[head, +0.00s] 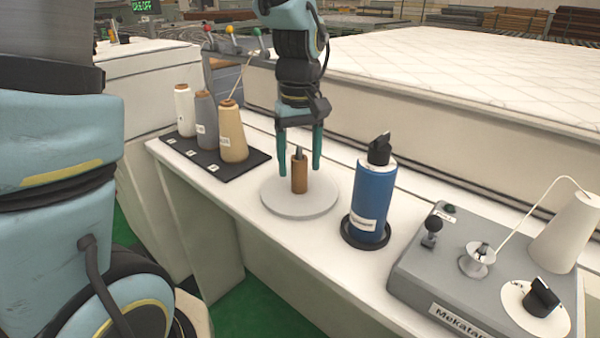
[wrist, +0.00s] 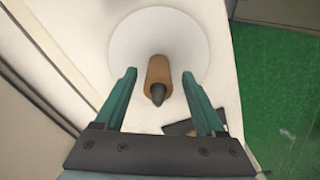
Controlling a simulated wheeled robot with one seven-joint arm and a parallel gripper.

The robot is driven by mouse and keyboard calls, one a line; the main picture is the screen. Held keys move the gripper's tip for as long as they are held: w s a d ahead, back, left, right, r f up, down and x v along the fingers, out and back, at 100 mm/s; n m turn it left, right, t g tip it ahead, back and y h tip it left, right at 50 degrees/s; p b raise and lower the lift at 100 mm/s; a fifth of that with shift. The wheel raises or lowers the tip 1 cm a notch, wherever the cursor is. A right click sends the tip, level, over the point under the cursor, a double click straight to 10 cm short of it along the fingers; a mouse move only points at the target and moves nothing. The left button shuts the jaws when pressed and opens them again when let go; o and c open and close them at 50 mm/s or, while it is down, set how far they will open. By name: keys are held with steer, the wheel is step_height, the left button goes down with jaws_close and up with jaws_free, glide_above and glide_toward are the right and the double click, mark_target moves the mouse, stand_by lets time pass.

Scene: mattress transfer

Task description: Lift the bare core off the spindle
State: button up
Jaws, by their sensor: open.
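The bare core (head: 300,176) is a brown cylinder standing upright on a round white base plate (head: 275,203). The grey tip of the spindle (head: 298,152) sticks out of its top. My gripper (head: 299,172) points down with its two teal fingers open, one on each side of the core in the head view. In the wrist view the core (wrist: 158,74) and the spindle tip (wrist: 158,94) show between and beyond the fingers of my gripper (wrist: 158,72), with gaps on both sides. No finger visibly touches the core.
A black mat (head: 256,162) with white, grey and tan thread cones stands left of the plate. A blue canister (head: 370,205) stands close on the right. A grey machine (head: 420,265) with a white cone is further right. A quilted mattress (head: 460,75) lies behind.

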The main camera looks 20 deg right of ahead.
mark_target(300, 191)
steer(key=shift+f, duration=1.85)
jaws_close()
